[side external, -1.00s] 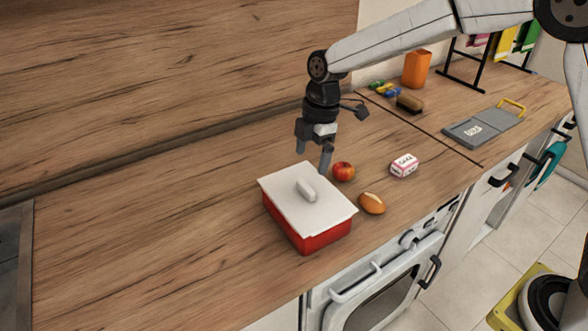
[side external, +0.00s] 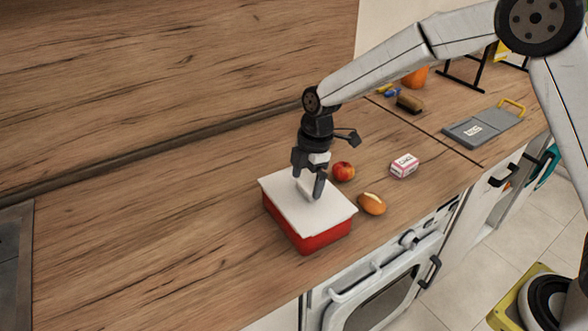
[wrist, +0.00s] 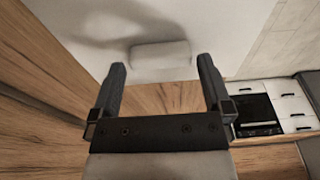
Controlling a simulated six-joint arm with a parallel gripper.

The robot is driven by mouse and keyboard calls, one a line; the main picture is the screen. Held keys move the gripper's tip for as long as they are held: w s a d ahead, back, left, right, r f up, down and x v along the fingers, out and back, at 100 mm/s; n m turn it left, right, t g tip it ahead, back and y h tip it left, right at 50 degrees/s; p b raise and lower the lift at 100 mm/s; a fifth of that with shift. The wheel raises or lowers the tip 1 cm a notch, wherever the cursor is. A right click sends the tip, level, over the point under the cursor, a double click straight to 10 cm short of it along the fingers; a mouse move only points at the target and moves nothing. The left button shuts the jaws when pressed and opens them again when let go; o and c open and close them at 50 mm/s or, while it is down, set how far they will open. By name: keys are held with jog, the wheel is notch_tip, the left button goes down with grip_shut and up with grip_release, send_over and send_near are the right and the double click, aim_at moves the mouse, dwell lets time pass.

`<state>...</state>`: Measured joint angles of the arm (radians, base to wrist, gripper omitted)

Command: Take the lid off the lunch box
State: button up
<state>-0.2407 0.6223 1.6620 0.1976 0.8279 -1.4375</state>
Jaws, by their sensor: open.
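The lunch box (side external: 312,241) is red and stands on the wooden counter. Its white lid (side external: 286,206) lies flat on top and also fills the upper part of the wrist view (wrist: 225,35). The lid's raised white handle (wrist: 160,54) lies across the space between my fingertips in the wrist view. My gripper (side external: 309,187) is open, pointing down just over the lid at the handle. In the side view the fingers partly hide the handle, and I cannot tell if they touch it.
A red apple (side external: 343,172), a bread roll (side external: 372,204) and a small white-and-pink packet (side external: 404,166) lie right of the box. A grey board (side external: 482,128) and a brown brush (side external: 410,102) are farther back. The counter left of the box is clear.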

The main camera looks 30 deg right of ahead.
jog(key=shift+a+f, duration=0.15)
jog(key=shift+f, duration=0.55)
jog(key=c, duration=1)
jog(key=shift+o, duration=0.2)
jog(key=shift+r, duration=0.15)
